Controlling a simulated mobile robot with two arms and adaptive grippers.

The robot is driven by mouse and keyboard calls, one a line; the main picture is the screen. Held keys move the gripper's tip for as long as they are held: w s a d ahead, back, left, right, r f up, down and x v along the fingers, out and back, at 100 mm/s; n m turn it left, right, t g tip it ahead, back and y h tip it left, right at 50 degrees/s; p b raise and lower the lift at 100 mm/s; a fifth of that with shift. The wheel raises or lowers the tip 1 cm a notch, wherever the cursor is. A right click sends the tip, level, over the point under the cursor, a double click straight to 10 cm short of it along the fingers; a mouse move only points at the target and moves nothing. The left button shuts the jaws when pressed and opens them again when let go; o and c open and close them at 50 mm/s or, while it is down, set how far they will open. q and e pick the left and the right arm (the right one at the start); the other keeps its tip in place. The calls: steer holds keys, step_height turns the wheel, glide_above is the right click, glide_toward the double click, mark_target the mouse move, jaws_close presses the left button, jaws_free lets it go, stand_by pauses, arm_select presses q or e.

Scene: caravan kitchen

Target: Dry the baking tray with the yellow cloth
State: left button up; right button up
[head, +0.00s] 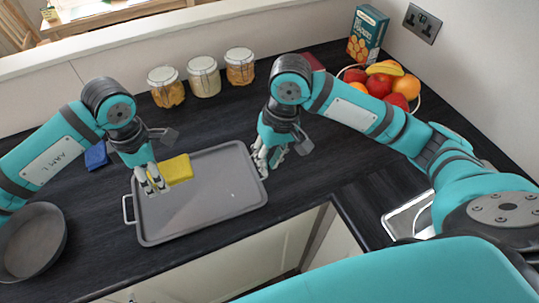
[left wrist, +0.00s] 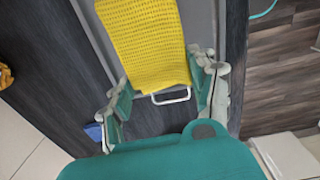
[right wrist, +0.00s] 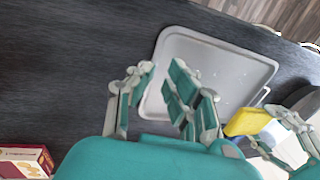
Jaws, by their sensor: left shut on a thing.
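The grey baking tray (head: 205,205) lies flat on the dark worktop, with a wire handle at its left end. A few small light specks show on its surface, also in the right wrist view (right wrist: 205,55). The yellow cloth (head: 177,168) is at the tray's left part; in the left wrist view the cloth (left wrist: 145,45) lies between the fingers. My left gripper (head: 152,187) is shut on the cloth, over the tray. My right gripper (head: 268,162) is at the tray's right rim; in the right wrist view its fingers (right wrist: 162,72) are apart, with no clear grip on the rim.
A dark pan (head: 32,242) stands left of the tray. A blue cloth-like item (head: 97,156) lies behind my left arm. Three jars (head: 204,77) stand at the back. A fruit bowl (head: 383,82) and a box (head: 367,35) are back right. Worktop behind the tray is clear.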

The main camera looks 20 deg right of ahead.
steer(key=f, duration=0.3)
steer(key=a+f, duration=0.1)
steer(key=f, duration=0.2)
steer(key=a+f, duration=0.1)
steer(key=f, duration=0.3)
steer(key=shift+f, duration=0.1)
steer(key=shift+c, duration=0.3)
jaws_close()
arm_select(q)
glide_above(185, 194)
step_height(185, 194, down, 4)
steer(key=shift+d+f, duration=0.15)
steer(key=shift+f, duration=0.1)
arm_select(e)
steer(key=shift+d, duration=0.1)
arm_select(q)
steer(key=shift+f, duration=2)
steer(key=shift+f, duration=0.7)
